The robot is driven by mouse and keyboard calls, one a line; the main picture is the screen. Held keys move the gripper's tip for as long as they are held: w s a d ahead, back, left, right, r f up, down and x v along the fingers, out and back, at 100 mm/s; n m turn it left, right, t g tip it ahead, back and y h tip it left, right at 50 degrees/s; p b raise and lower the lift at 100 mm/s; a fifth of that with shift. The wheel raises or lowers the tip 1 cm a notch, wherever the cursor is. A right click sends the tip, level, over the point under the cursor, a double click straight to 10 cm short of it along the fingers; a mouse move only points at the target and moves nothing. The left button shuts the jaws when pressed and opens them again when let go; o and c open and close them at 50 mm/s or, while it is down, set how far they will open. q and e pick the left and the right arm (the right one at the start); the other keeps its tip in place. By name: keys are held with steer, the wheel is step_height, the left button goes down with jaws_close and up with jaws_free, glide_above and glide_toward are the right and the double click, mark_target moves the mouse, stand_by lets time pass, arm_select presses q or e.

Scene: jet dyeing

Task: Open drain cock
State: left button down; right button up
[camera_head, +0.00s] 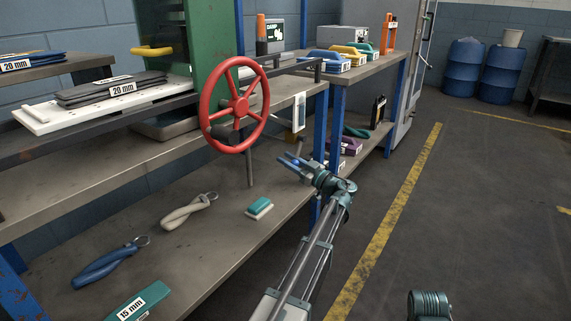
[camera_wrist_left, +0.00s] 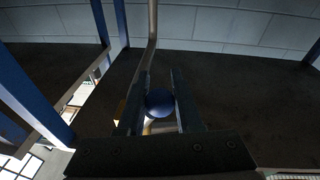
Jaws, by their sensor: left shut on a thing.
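My left gripper (camera_head: 290,161) is at the edge of the lower shelf, below and right of the red handwheel. In the left wrist view its two fingers (camera_wrist_left: 161,100) are closed on a round blue knob (camera_wrist_left: 159,102). The knob appears to be the handle end of the drain cock, with a pale rod showing just below it. A grey pipe (camera_wrist_left: 152,35) runs upward behind the knob. The cock's body is hidden, so I cannot tell how far it is turned.
A red handwheel (camera_head: 234,105) stands close above my left gripper. A blue rack post (camera_head: 322,122) stands close by.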

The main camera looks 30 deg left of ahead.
arm_select(q)
steer(key=shift+w+d+f+n+g+b, duration=0.1)
steer(key=shift+w+f+n+g+b, duration=0.05)
steer(key=shift+w+n, duration=0.3)
steer(key=shift+w+f+n+g+b, duration=0.1)
steer(key=shift+w+n+g+b, duration=0.1)
steer(key=shift+n, duration=0.35)
steer(key=c, duration=0.6)
jaws_free()
steer(key=b+v, duration=0.1)
steer(key=v, duration=0.6)
steer(key=b+v, duration=0.1)
steer(key=v, duration=0.5)
steer(key=shift+d+f, duration=0.3)
steer(key=shift+d, duration=0.05)
steer(key=shift+s, duration=0.1)
